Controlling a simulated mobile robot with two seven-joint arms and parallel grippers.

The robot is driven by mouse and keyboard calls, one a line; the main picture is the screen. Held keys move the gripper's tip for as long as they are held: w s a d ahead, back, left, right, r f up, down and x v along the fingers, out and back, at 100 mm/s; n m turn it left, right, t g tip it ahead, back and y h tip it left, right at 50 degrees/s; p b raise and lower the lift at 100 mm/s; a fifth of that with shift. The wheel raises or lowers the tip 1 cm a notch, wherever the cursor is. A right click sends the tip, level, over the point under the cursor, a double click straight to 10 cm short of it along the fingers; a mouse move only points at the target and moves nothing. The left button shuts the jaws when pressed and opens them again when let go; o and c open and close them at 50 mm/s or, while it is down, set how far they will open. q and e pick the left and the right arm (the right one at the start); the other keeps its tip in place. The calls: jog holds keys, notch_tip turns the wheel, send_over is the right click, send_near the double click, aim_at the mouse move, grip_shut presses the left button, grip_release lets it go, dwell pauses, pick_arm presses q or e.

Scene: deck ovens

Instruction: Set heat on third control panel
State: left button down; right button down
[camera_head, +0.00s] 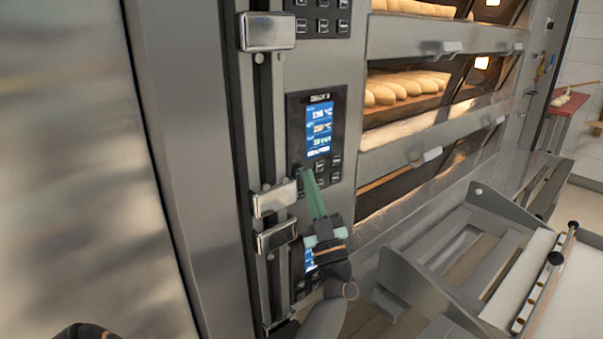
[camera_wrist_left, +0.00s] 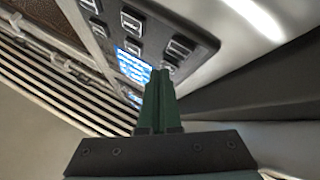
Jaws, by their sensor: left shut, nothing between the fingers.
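A dark control panel (camera_head: 296,112) with a lit blue screen (camera_head: 319,128) and rows of small buttons is on the oven front in the head view. Another panel (camera_head: 318,22) is partly seen above it, and a lower one with a blue screen (camera_head: 309,262) is partly hidden behind my gripper. I cannot tell which counts as third. My left gripper (camera_head: 306,174) is shut and empty, its green fingertips at the middle panel's lower buttons; contact is unclear. In the left wrist view the fingers (camera_wrist_left: 160,78) overlap a panel (camera_wrist_left: 185,40) with buttons and a screen (camera_wrist_left: 133,68).
Metal latches (camera_head: 274,200) stand left of the panels. Oven decks with bread (camera_head: 405,88) and handles (camera_head: 425,157) are to the right. A metal loader frame (camera_head: 480,202) fills the lower right. A red table (camera_head: 563,104) stands at the far right.

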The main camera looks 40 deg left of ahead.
dwell(0.4)
pick_arm(q)
jog(key=shift+s+d+p, duration=0.1)
jog(key=shift+d+p, duration=0.2)
jog(key=shift+d, duration=0.45)
